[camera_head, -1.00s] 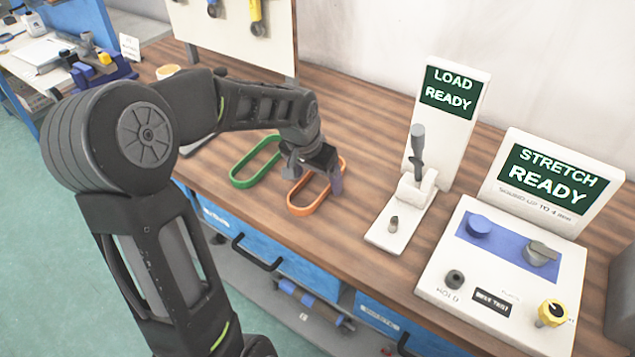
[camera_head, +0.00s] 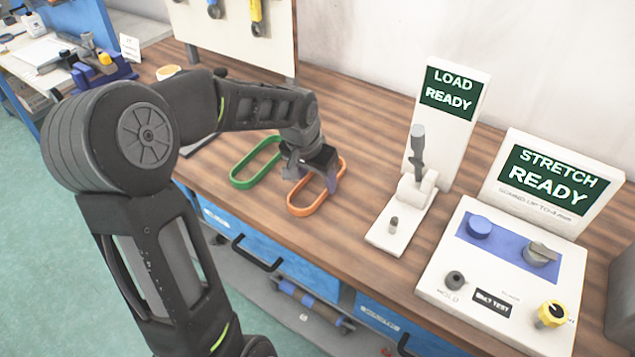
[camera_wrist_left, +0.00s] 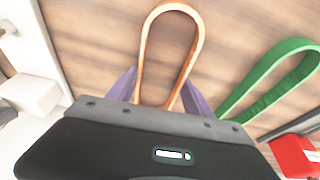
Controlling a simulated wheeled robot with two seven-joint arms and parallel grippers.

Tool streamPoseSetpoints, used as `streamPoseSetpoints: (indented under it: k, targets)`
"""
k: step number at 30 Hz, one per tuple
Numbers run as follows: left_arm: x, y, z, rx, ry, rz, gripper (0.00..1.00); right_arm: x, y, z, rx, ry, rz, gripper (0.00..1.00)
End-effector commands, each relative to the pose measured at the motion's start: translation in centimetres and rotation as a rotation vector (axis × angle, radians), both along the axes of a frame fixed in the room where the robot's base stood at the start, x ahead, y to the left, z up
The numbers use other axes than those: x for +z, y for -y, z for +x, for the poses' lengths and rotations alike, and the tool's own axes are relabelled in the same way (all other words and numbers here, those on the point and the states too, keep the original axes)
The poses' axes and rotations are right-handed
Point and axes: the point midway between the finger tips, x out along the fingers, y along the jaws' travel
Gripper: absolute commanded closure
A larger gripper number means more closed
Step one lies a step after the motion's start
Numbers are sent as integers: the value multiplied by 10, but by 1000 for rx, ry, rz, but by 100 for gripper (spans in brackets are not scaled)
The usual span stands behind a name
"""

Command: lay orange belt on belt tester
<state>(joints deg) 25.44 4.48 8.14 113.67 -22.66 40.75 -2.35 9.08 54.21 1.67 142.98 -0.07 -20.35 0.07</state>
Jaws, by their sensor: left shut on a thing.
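The orange belt (camera_head: 304,213), a long loop, lies on the wooden bench or just above it; I cannot tell which. My left gripper (camera_head: 325,182) is over its far right part and shut on it. In the left wrist view the orange belt (camera_wrist_left: 141,60) runs between the two purple fingers of the left gripper (camera_wrist_left: 160,98), its rounded end pointing away. The white belt tester (camera_head: 440,270) stands on the bench at the right, with a blue plate, a blue round peg, a grey lever-like part and a "STRETCH READY" screen. My right gripper is not in view.
A green belt (camera_head: 238,183) lies left of the orange one. A white stand with a grey lever (camera_head: 418,150) and a "LOAD READY" screen is between the belts and the tester. A yellow knob (camera_head: 552,313) is on the tester's front right. Bare bench lies right of the orange belt.

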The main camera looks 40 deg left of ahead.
Motion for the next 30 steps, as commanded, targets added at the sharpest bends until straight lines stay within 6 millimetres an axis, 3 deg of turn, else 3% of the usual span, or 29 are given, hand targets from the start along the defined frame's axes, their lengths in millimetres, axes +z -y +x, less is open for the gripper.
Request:
streamPoseSetpoints:
  k: [8,21,30]
  targets:
    - [9,0,1,0,2,1,83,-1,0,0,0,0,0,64]
    - [86,0,1,0,4,0,83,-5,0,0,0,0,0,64]
    - [101,0,0,0,0,0,83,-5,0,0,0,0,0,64]
